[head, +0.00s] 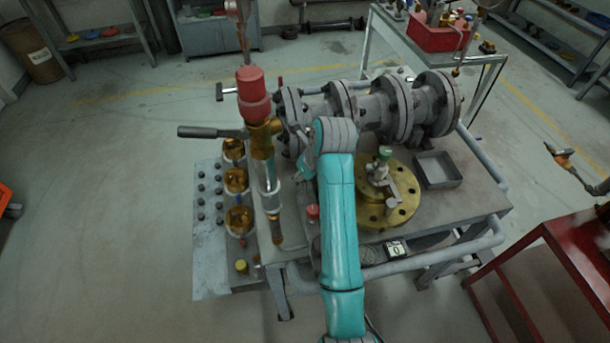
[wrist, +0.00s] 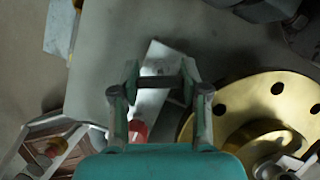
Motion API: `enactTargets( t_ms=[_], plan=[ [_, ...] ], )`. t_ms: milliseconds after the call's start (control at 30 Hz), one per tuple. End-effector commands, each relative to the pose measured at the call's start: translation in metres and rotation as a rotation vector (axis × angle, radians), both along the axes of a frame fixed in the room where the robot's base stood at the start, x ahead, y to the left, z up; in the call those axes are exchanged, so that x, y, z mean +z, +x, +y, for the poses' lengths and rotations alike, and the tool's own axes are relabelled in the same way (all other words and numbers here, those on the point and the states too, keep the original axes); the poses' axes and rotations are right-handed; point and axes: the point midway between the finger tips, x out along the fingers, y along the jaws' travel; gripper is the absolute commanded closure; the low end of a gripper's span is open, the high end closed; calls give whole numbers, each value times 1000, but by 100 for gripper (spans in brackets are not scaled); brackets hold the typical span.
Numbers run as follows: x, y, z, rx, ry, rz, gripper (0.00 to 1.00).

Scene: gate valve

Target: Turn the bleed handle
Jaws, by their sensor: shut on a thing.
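My gripper (wrist: 160,76) shows in the wrist view with its two fingers on either side of a short dark bar, which I take to be the bleed handle (wrist: 158,82). The fingers are shut on this bar, and it spans the gap between them. A pale plate (wrist: 152,105) lies below the bar. In the head view my teal arm reaches over the bench, and my gripper (head: 306,165) is partly hidden at its far end. The arm hides the handle there, so its turn angle cannot be told.
A red knob (wrist: 137,131) sits close to my fingers. The brass flange (head: 373,212) is to the right of my arm. The flanged grey pipe (head: 372,105) runs behind it. A brass valve with a red cap (head: 253,92) and a dark lever (head: 208,132) stands at left.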

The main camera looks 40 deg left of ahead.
Motion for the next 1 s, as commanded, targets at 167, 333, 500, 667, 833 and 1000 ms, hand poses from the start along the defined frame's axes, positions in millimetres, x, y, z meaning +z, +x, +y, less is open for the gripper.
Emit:
enactTargets(
  t_ms=[167, 333, 500, 667, 833, 1000],
  plan=[
    [0, 0, 0, -129, -1, 0, 90],
    [-1, 0, -1, -222, -2, 0, 90],
    [-1, 0, 0, -280, -2, 1, 90],
    [-1, 0, -1, -308, -3, 1, 90],
    [-1, 0, -1, -314, -3, 0, 90],
    [-1, 0, -1, -314, -3, 1, 90]
  ],
)
